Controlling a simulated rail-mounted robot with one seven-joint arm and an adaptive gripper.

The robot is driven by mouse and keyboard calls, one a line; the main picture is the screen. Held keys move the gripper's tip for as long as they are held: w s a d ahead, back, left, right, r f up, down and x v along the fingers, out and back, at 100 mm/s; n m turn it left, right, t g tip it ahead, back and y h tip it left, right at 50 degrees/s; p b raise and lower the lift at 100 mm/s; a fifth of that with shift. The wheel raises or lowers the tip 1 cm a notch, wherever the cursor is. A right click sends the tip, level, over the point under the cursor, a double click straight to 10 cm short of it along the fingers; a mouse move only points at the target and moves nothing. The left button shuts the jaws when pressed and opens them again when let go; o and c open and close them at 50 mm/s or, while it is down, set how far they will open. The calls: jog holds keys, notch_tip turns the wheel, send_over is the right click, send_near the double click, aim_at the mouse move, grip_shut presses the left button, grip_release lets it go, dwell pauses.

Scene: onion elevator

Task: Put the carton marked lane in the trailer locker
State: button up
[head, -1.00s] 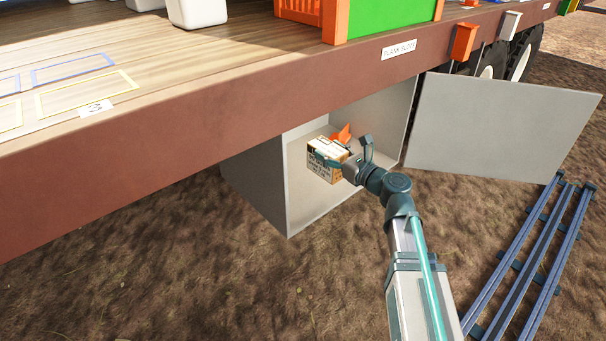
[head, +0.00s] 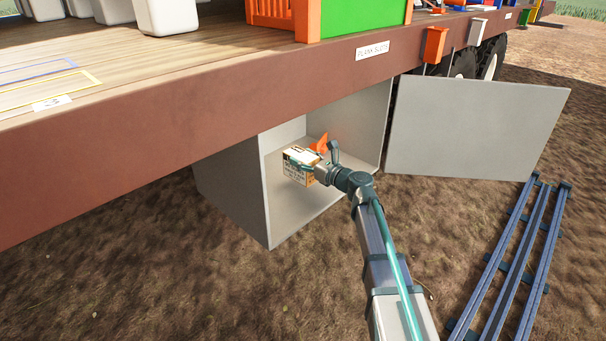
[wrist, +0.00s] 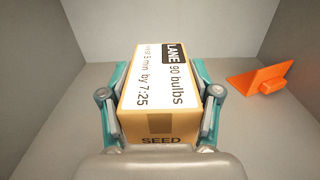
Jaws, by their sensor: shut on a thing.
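The carton marked lane (wrist: 158,82) is a tan box with a white label reading "LANE 90 bulbs" and "SEED" on its near end. It also shows in the head view (head: 297,168), inside the grey trailer locker (head: 232,198). My gripper (wrist: 160,92) is shut on the carton, one teal finger along each side. In the head view my gripper (head: 312,172) reaches in through the locker's open front. I cannot tell whether the carton's underside touches the locker floor. The locker door (head: 475,130) stands open to the right.
An orange wedge-shaped object (wrist: 262,84) lies in the locker to the right of the carton. The trailer deck edge (head: 200,115) runs above the locker. Blue rails (head: 515,255) lie on the dirt at the right.

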jog(key=shift+w+a+f+b, duration=0.1)
jog(key=shift+w+f+b, duration=0.15)
jog(key=shift+f+b, duration=0.5)
jog(key=shift+w+f+b, duration=0.3)
jog(key=shift+f+b, duration=0.1)
jog(key=shift+f, duration=0.5)
jog(key=shift+w+a+f+b, duration=0.1)
jog(key=shift+w+f+b, duration=0.15)
jog(key=shift+f+b, duration=0.5)
jog(key=o, duration=1.7)
jog(key=shift+f, duration=0.15)
jog(key=shift+s+d+p, duration=0.3)
jog(key=shift+d+p, duration=0.1)
jog(key=p+v, duration=0.3)
jog(key=v, duration=0.8)
jog(key=shift+d, duration=0.1)
